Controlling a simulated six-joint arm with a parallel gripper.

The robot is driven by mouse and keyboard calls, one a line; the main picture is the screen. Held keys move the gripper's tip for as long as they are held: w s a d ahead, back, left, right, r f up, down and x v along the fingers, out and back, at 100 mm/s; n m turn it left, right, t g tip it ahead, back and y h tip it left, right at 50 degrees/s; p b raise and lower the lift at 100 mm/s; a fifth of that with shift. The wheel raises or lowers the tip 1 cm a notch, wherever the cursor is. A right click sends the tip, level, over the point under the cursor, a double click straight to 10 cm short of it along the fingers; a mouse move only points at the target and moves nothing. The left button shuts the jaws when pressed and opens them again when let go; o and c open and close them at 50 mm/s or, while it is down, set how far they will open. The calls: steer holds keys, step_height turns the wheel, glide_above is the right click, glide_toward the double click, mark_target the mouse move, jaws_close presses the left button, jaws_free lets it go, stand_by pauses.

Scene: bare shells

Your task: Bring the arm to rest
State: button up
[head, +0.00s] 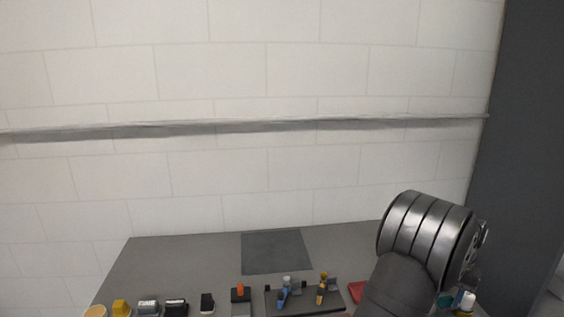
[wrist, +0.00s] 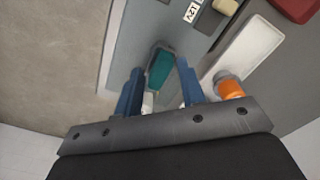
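My arm (head: 430,240) stands at the right of the head view, over the right part of the grey table (head: 190,262). Its end is hidden there behind its own links. In the wrist view my gripper (wrist: 159,64) shows two blue fingers, spread apart. A teal piece (wrist: 160,68) shows between and beyond the fingertips, with gaps on both sides; I cannot tell how far below them it lies. Nothing is clearly held.
Several small items line the table's front, including a yellow block (head: 121,307) and a dark tray (head: 300,300) with tools. A dark mat (head: 277,251) lies bare at the back. An orange-capped item (wrist: 230,86) is close to the right finger.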

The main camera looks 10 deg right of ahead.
steer(key=n, duration=0.4)
steer(key=shift+n, duration=2.6)
steer(key=s+a+r+m+t+h, duration=0.1)
steer(key=s+a+r+m, duration=0.15)
steer(key=r, duration=0.25)
steer(key=s+a+r+m+t+h, duration=0.1)
steer(key=r+m, duration=0.3)
steer(key=r, duration=0.2)
steer(key=s+a+r+m+t+h, duration=0.1)
steer(key=a+r+m, duration=0.15)
steer(key=r, duration=0.25)
steer(key=shift+h, duration=0.3)
steer(key=x, duration=1.7)
steer(key=shift+d+f, duration=0.15)
steer(key=shift+f, duration=0.15)
steer(key=shift+s, duration=0.1)
steer(key=shift+c, duration=0.3)
